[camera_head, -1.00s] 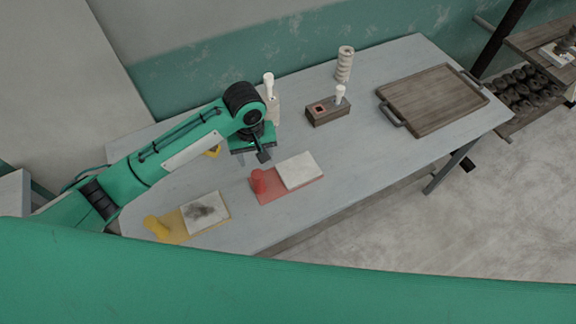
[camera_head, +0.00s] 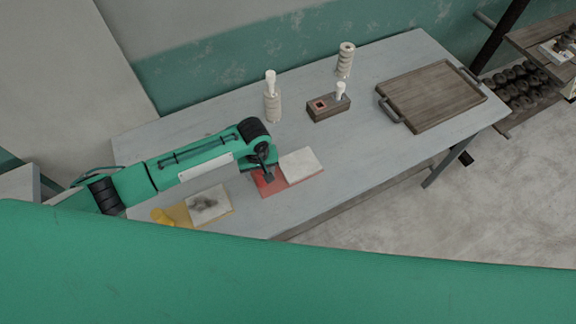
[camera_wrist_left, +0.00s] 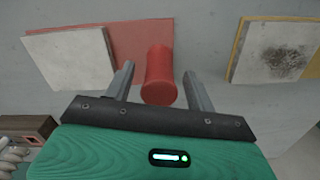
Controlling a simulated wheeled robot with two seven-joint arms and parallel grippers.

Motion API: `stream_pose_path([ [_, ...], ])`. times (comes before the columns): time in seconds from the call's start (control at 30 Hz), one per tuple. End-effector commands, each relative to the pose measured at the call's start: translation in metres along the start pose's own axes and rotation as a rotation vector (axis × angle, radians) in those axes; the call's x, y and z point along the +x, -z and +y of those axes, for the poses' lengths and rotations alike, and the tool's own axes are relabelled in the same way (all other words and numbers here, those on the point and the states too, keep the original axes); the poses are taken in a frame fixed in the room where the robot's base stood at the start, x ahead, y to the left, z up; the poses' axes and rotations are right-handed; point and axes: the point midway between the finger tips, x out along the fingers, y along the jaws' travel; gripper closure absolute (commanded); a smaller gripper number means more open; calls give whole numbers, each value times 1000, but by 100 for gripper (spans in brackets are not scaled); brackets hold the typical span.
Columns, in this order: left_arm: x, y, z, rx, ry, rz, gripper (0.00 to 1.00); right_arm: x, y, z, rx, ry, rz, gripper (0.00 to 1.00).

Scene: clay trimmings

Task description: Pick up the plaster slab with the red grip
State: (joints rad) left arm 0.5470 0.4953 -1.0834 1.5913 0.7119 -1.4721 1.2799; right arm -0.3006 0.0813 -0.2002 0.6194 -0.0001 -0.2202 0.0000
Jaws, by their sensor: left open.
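The slab with the red grip lies on the table, with a pale plaster block (camera_head: 301,164) on a red board (camera_head: 287,186). In the left wrist view its red cylindrical grip (camera_wrist_left: 159,76) stands between the two fingers, with space on both sides. My left gripper (camera_head: 266,176) is over the grip end of the board in the head view, and hides most of the grip there. It is open; in the left wrist view its fingers (camera_wrist_left: 159,88) straddle the grip. The pale block also shows in the left wrist view (camera_wrist_left: 69,68). My right gripper is not in view.
A yellow-gripped slab with a dark smudge (camera_head: 209,204) lies close by, nearer the front left. A stacked-ring post (camera_head: 273,105), a second post (camera_head: 345,60), a brown block with a white peg (camera_head: 328,108) and a wooden tray (camera_head: 432,96) stand farther back on the table (camera_head: 190,125).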

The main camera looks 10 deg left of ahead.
Motion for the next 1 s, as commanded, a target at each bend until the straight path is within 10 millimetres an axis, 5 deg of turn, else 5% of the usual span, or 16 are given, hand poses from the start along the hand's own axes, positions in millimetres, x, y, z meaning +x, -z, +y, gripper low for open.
stream_pose_path([
  [0.4,18,0,0,0,-1,1,44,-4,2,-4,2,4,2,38],
  [0.7,17,0,0,0,-1,1,100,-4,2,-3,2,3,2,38],
  [1.0,15,1,1,0,-3,2,100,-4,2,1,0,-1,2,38],
])
